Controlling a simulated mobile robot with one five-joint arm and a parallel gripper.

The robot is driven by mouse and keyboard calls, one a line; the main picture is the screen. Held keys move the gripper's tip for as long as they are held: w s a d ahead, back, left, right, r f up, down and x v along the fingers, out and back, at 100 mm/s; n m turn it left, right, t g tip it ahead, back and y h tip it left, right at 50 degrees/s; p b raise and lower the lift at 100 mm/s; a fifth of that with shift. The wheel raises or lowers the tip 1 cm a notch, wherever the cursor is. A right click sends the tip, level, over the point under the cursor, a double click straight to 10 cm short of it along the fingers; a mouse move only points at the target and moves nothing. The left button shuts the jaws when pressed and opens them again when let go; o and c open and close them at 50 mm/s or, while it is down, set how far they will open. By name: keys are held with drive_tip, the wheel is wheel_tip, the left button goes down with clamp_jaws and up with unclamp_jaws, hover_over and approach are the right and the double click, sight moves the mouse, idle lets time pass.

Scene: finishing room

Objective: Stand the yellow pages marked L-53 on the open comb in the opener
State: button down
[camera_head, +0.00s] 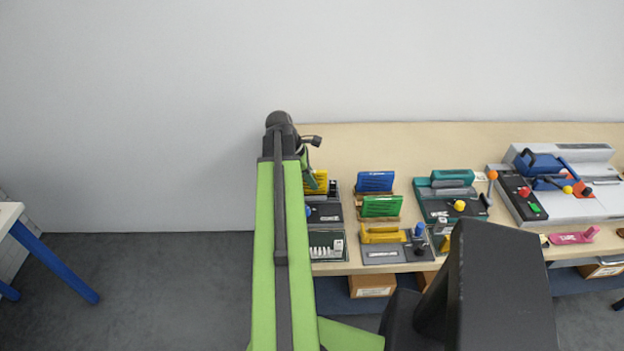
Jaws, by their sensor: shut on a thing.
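The yellow pages (320,180) show just right of my raised green arm, near the left end of the bench. Their left part is hidden by the arm, and the L-53 mark is too small to read. My gripper (310,179) is at the pages, mostly hidden behind the arm, and shut on them. A dark device with a blue knob (325,213) lies just in front of the pages. Nearer the front edge, a dark device (342,240) carries a white toothed comb (326,252). The left sides of both are covered by my arm; I cannot tell which is the opener.
Blue pages (375,181) and green pages (381,206) stand in wooden holders to the right. The bench (400,142) is clear along the back.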

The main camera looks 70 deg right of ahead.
drive_tip(key=shift+f+b, duration=0.55)
drive_tip(key=c, duration=1.6)
unclamp_jaws()
drive_tip(key=shift+c, duration=0.2)
drive_tip(key=p+v, duration=0.2)
drive_tip(key=shift+r+p, duration=0.3)
drive_tip(key=shift+r, duration=0.1)
drive_tip(key=p+v, duration=0.7)
drive_tip(key=v, duration=0.1)
drive_tip(key=shift+r+p, duration=0.2)
drive_tip(key=shift+p, duration=0.2)
drive_tip(key=shift+a+f, duration=0.1)
